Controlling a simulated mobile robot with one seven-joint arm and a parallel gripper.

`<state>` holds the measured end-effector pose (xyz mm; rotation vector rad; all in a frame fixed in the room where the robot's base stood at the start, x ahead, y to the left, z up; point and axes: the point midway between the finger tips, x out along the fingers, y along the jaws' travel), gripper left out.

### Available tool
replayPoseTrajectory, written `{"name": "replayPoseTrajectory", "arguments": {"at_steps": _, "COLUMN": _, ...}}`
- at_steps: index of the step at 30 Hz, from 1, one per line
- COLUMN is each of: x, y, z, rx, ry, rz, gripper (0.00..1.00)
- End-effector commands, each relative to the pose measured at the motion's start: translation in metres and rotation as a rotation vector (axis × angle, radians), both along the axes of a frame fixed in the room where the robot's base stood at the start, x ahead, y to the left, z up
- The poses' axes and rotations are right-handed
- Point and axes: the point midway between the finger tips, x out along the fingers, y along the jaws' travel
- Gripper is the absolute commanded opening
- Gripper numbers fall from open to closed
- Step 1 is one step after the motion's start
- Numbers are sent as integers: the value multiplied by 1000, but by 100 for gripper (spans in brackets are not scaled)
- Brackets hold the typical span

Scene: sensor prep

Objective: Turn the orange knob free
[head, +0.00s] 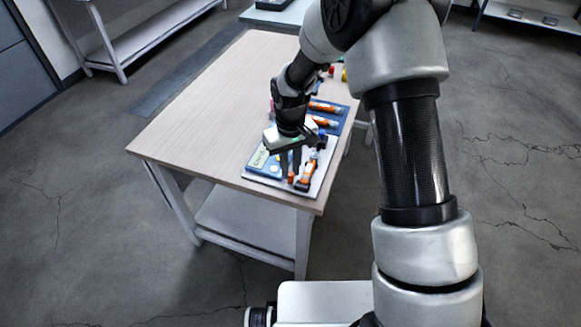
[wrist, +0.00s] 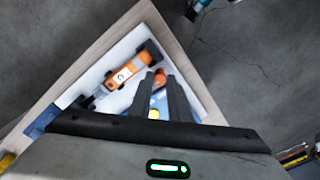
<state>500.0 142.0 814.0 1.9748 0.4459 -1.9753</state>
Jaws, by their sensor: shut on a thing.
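The orange knob (wrist: 159,75) shows as a small rounded orange piece at the fingertips of my gripper (wrist: 158,82) in the wrist view. The two dark fingers are shut on it, with a narrow gap between them; they partly hide it. In the head view my gripper (head: 291,178) points down over the near end of the tray, and the knob is mostly hidden by the fingers. I cannot tell whether the knob still touches what is beneath it.
An orange and black cylindrical device (wrist: 125,73) lies on the white tray (wrist: 96,76), close beside the fingers. A blue panel with a yellow button (wrist: 153,114) is under the gripper. More orange devices (head: 325,107) lie further back. The wooden table's left side (head: 205,110) is clear.

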Motion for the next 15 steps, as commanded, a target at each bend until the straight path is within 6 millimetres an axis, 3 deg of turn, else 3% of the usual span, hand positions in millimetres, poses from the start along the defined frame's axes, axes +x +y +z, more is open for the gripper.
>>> {"name": "replayPoseTrajectory", "arguments": {"at_steps": 13, "x": 1, "y": 0, "z": 0, "rx": 0, "ry": -1, "rz": 9, "gripper": 0}}
{"name": "replayPoseTrajectory", "arguments": {"at_steps": 14, "x": 1, "y": 0, "z": 0, "rx": 0, "ry": -1, "rz": 9, "gripper": 22}}
{"name": "replayPoseTrajectory", "arguments": {"at_steps": 15, "x": 0, "y": 0, "z": 0, "rx": 0, "ry": -1, "rz": 9, "gripper": 29}}
